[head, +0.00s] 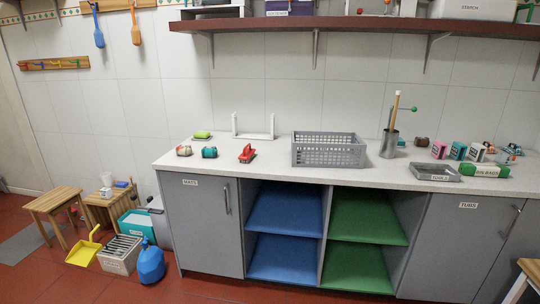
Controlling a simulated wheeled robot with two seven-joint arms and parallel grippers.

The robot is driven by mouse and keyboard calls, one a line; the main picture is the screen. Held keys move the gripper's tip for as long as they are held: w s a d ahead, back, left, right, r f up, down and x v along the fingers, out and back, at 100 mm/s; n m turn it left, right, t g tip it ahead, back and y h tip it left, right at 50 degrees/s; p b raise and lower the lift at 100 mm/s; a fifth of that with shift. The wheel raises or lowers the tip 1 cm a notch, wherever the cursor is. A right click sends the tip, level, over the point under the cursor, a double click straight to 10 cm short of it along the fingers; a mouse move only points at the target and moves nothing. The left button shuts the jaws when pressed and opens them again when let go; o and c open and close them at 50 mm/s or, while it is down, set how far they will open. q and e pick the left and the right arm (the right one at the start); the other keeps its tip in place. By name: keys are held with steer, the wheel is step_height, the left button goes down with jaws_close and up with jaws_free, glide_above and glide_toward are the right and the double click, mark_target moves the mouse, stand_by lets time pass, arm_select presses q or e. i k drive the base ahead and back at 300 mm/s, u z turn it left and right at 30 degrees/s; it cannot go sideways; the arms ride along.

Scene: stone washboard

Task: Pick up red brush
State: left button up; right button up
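The red brush (247,153) lies on the pale stone counter (270,171), left of the grey basket and right of the small teal and brown item. It looks small from here, with a raised red handle part. Nothing touches it. Neither of my grippers shows in the head view.
A grey plastic basket (328,150), a white rack (253,128) and a metal holder with sticks (389,144) stand on the counter. A shelf (350,29) hangs above. Stools (54,203), a yellow dustpan (83,252) and a blue jug (150,264) occupy the floor at left.

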mark_target(248, 154)
steer(key=i, duration=1.05)
steer(key=u, duration=2.35)
steer(key=i, duration=1.7)
steer(key=z, duration=1.15)
